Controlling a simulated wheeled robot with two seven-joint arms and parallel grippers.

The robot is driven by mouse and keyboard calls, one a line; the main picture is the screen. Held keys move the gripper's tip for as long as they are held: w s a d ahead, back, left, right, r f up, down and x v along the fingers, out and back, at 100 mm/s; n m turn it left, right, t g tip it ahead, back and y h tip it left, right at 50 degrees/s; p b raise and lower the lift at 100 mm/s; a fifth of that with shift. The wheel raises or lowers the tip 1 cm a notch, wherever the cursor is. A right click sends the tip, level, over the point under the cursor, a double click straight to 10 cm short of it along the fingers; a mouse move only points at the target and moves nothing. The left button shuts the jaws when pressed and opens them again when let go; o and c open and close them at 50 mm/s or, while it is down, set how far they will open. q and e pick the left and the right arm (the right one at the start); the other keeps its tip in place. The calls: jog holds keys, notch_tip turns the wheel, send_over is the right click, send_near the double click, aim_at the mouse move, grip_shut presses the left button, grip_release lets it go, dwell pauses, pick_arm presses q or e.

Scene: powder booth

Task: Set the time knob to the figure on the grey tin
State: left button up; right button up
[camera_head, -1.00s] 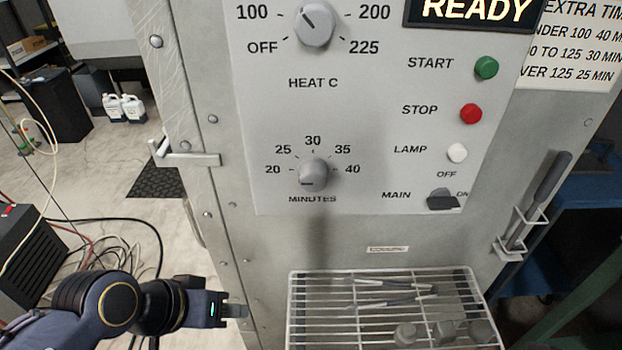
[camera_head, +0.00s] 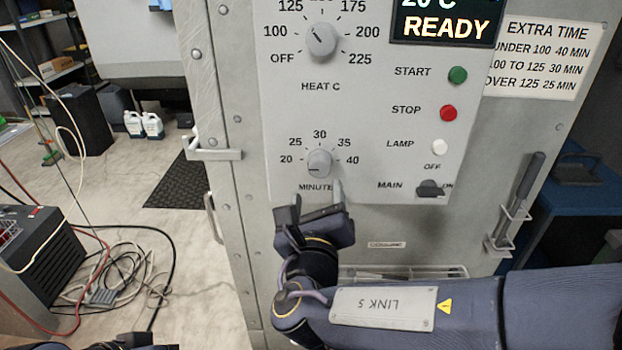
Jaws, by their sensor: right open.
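The time knob (camera_head: 319,163) is a grey round knob on the oven's panel, above the word MINUTES, with the figures 20, 25, 30, 35 and 40 around it. Its dark mark seems to lie at the lower left, below 20. My right gripper (camera_head: 317,193) is open just below the knob, its two fingers pointing up at the panel, with nothing between them. The fingers partly cover the MINUTES label. I cannot see a grey tin. Only a dark part of my left arm shows at the bottom left edge; its fingers are out of view.
The heat knob (camera_head: 321,40) is above, with the READY display (camera_head: 447,27) to its right. The START button (camera_head: 457,75), STOP button (camera_head: 448,113), lamp button (camera_head: 440,146) and main switch (camera_head: 430,188) line the right side.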

aim_at(320, 170)
jog(key=w, duration=0.3)
jog(key=w+p, duration=0.1)
jog(key=w, duration=0.3)
jog(key=shift+w+d, duration=0.2)
jog(key=shift+w, duration=0.1)
